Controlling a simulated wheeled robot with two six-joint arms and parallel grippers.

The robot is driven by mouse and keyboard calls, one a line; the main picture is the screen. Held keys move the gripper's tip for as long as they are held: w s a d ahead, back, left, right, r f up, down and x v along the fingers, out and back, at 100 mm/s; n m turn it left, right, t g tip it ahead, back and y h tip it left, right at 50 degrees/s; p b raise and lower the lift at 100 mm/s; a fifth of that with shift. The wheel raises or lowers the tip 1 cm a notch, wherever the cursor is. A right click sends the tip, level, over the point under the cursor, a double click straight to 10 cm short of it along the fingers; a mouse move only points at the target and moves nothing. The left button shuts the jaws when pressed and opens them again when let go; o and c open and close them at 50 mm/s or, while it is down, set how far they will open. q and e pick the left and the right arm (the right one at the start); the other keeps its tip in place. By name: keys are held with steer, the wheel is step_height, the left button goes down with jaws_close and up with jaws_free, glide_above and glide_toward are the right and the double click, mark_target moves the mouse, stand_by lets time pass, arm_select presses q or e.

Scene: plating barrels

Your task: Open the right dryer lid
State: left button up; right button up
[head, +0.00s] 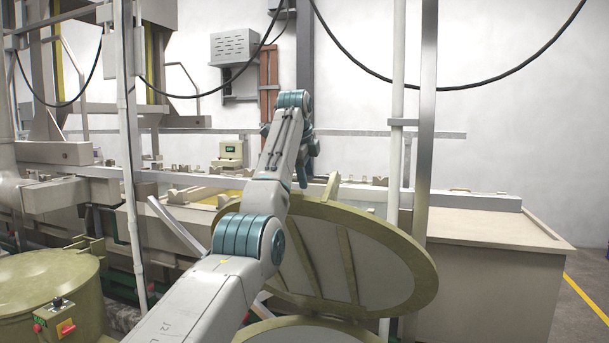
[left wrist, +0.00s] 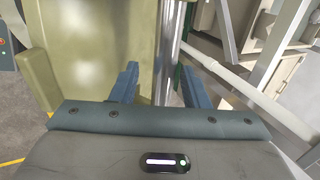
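The right dryer's round lid (head: 375,262), grey with an olive rim and ribs, stands steeply tilted up in the head view. Part of the right dryer's round top (head: 310,331) shows below it. My left arm crosses in front of the lid's left part. My left gripper shows only partly in the head view, at the lid's upper left edge. In the left wrist view my left gripper (left wrist: 158,70) has its two blue fingers apart, with an olive surface (left wrist: 108,35) close ahead. I cannot tell whether they touch it. My right gripper is not in view.
The left dryer (head: 45,285) has its lid down, with a small control box (head: 56,322) in front. A vertical pole (head: 424,130) rises behind the raised lid. A beige tank (head: 495,265) stands at the right. Black cables hang above.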

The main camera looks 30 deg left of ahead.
arm_select(q)
steer(key=b+v, duration=0.1)
steer(key=v, duration=0.9)
steer(key=shift+r, duration=0.35)
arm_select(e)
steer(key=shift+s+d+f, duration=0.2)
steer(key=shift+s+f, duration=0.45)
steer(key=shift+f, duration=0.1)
arm_select(q)
steer(key=shift+s+f, duration=0.15)
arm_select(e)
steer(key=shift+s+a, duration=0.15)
